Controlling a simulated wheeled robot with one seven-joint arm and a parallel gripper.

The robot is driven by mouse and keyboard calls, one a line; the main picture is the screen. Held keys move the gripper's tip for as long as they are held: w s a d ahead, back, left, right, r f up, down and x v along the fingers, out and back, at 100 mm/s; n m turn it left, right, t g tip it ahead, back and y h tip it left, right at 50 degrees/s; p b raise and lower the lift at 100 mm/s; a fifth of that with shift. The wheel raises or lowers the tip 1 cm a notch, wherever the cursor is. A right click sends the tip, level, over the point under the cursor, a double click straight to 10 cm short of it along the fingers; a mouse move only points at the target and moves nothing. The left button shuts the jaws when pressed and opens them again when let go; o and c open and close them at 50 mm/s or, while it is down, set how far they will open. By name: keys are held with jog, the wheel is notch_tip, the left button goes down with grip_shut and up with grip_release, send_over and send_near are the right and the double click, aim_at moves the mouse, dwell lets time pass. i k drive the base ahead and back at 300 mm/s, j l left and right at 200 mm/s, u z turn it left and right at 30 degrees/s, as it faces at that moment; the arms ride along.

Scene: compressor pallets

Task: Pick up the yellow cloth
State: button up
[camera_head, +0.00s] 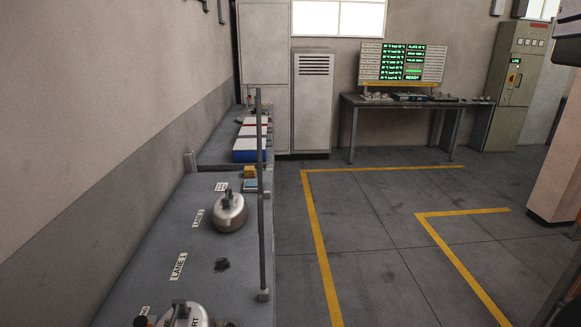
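A small yellow item (249,172), which may be the yellow cloth, lies on the long grey bench (150,270) at the left. It sits near the bench's right edge, just behind a small pale-blue and white item (250,185). It is too small to tell whether it is folded cloth. A thin dark upright post stands close to its right. My gripper is not in view.
A rounded metal compressor (229,212) stands on the bench, with another (186,315) at the bottom edge. Blue-and-white boxes (247,150) lie farther back. A dark post (261,230) rises along the bench's right edge. Floor with yellow lines (318,230) is clear.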

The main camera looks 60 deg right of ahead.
aim_at(249, 172)
jog(key=z, duration=1.15)
